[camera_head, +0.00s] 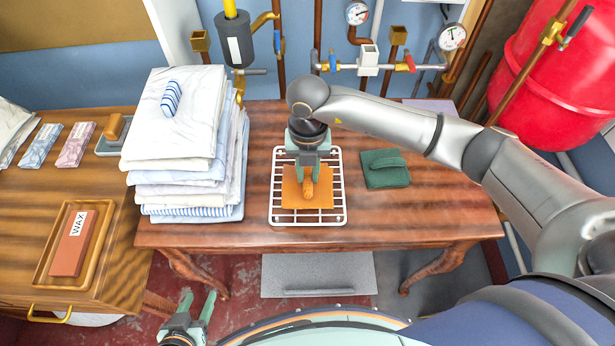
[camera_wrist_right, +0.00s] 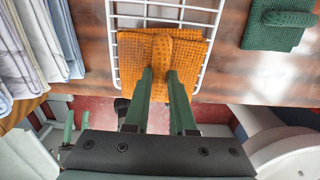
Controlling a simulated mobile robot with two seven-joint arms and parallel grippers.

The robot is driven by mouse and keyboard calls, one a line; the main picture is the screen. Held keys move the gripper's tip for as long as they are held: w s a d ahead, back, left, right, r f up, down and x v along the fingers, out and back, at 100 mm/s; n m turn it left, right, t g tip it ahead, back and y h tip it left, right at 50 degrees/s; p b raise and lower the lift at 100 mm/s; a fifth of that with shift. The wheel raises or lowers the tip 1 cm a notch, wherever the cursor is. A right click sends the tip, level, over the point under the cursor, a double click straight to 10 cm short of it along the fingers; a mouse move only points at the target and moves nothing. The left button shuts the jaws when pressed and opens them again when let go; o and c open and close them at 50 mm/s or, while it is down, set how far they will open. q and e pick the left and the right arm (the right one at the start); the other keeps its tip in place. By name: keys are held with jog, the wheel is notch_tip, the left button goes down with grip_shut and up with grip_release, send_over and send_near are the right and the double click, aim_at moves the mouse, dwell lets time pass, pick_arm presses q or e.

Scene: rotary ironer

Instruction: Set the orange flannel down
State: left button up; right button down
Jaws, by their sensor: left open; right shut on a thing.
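The orange flannel (camera_head: 291,196) lies flat against the white wire rack (camera_head: 309,220) on the wooden table, with a rolled orange grip on top. My right gripper (camera_head: 308,172) reaches down over the rack and is shut on that grip. In the right wrist view the orange flannel (camera_wrist_right: 140,72) shows its waffle weave, and the fingers of my right gripper (camera_wrist_right: 163,72) meet at its grip. The white wire rack (camera_wrist_right: 207,45) lies under it. My left gripper (camera_head: 198,305) is open and empty, low in front of the table.
A green flannel (camera_head: 385,169) lies right of the rack. A tall stack of folded linen (camera_head: 190,140) stands to its left, with a blue-striped roll on top. A wax block (camera_head: 75,243) sits in a tray on the left bench. The table's right end is clear.

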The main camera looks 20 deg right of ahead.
aim_at(307, 173)
jog(key=shift+w+f, duration=0.25)
jog(key=shift+f, duration=0.15)
notch_tip(307, 173, down, 3)
jog(key=shift+w+d+f, duration=0.1)
jog(key=shift+w+f, duration=0.05)
jog(key=shift+f, duration=0.15)
jog(key=c, duration=0.8)
grip_release()
jog(key=shift+o, duration=0.2)
